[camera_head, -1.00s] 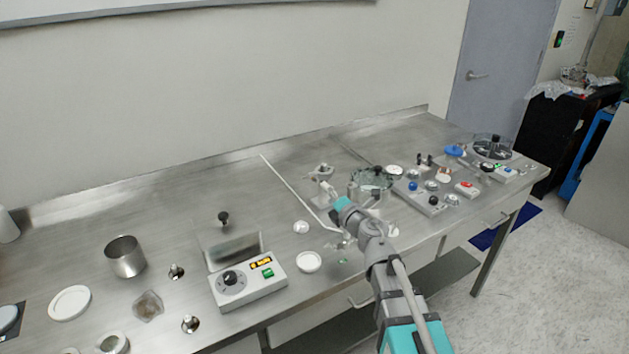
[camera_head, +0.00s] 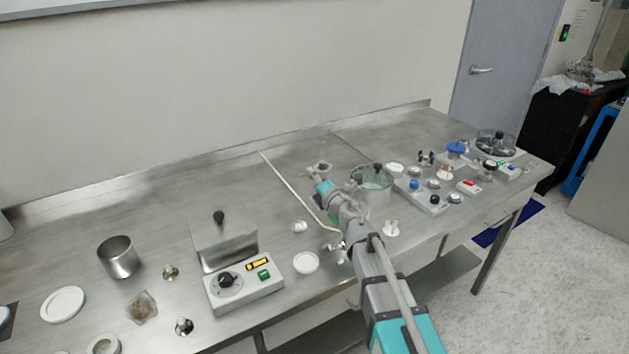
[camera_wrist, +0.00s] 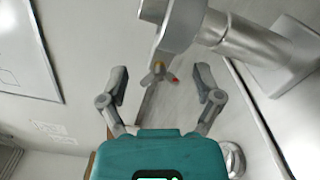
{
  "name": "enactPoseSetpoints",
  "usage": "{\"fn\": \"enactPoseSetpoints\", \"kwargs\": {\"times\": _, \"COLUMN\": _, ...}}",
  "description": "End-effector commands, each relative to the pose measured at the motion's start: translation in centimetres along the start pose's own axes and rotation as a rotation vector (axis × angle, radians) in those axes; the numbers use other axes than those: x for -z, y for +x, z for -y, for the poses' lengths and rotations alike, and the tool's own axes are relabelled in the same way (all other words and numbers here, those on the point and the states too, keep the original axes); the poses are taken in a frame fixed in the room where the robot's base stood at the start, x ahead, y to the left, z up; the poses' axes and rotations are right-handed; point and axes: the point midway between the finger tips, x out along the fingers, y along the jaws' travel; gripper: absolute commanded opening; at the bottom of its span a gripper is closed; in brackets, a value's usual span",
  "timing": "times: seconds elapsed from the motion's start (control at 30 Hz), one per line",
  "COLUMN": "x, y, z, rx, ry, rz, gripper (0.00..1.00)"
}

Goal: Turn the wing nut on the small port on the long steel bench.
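The small port (camera_head: 322,167) is a grey metal fitting near the middle of the long steel bench (camera_head: 150,205). In the wrist view its grey body and pipe (camera_wrist: 245,42) fill the top right. My gripper (camera_wrist: 162,82) is open, with one finger on each side of the wing nut in the picture. The fingers look apart from it; the depth between them is hard to tell. In the head view my wrist partly hides the port.
A glass vessel (camera_head: 374,198) with a dark knob stands just right of my wrist. A control box (camera_head: 243,285) and a metal box (camera_head: 224,248) stand to the left. Several small fittings and devices crowd the right. The bench behind the port is clear.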

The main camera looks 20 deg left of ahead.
Motion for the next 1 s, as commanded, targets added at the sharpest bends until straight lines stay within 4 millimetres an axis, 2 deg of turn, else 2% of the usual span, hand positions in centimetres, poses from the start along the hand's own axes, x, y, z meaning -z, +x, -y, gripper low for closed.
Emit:
{"fn": "enactPoseSetpoints", "kwargs": {"times": 0.03, "x": 0.05, "y": 0.00, "z": -0.02, "rx": 0.000, "ry": 0.000, "rz": -0.001, "gripper": 0.72}}
{"fn": "enactPoseSetpoints", "kwargs": {"times": 0.4, "x": 0.16, "y": 0.04, "z": -0.06, "rx": -0.001, "ry": 0.000, "rz": -0.002, "gripper": 0.03}}
{"fn": "enactPoseSetpoints", "kwargs": {"times": 0.43, "x": 0.16, "y": 0.04, "z": -0.06, "rx": -0.001, "ry": 0.000, "rz": -0.002, "gripper": 0.00}}
{"fn": "enactPoseSetpoints", "kwargs": {"times": 0.67, "x": 0.20, "y": 0.07, "z": -0.07, "rx": -0.001, "ry": 0.039, "rz": -0.003, "gripper": 0.00}}
{"fn": "enactPoseSetpoints", "kwargs": {"times": 1.0, "x": 0.27, "y": 0.10, "z": -0.10, "rx": -0.001, "ry": 0.242, "rz": -0.004, "gripper": 0.00}}
